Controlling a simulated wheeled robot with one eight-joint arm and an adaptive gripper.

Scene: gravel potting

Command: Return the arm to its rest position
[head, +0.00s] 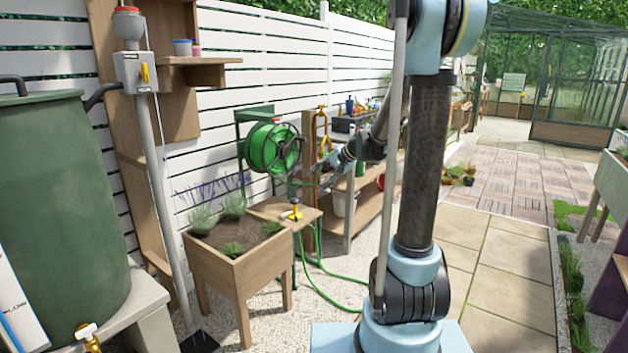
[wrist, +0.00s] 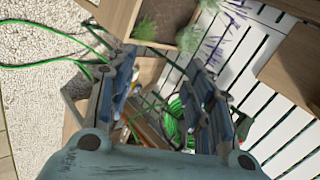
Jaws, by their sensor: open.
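My arm rises from its pale blue base at the right of centre in the head view. Its forearm reaches back and left, behind the dark upright link. My gripper (head: 322,170) is beyond that link, in front of the potting bench. In the wrist view my gripper (wrist: 163,82) has its two blue-padded fingers apart, with nothing between them. The green hose reel (head: 272,148) is left of it in the head view; it also shows beyond the fingers in the wrist view (wrist: 176,122).
A wooden planter (head: 240,272) with lavender and a small tap table (head: 270,209) stand left of my arm. A green hose (head: 330,298) loops over the gravel. A green water barrel (head: 55,200) fills the far left. Paving (head: 505,262) at right is open.

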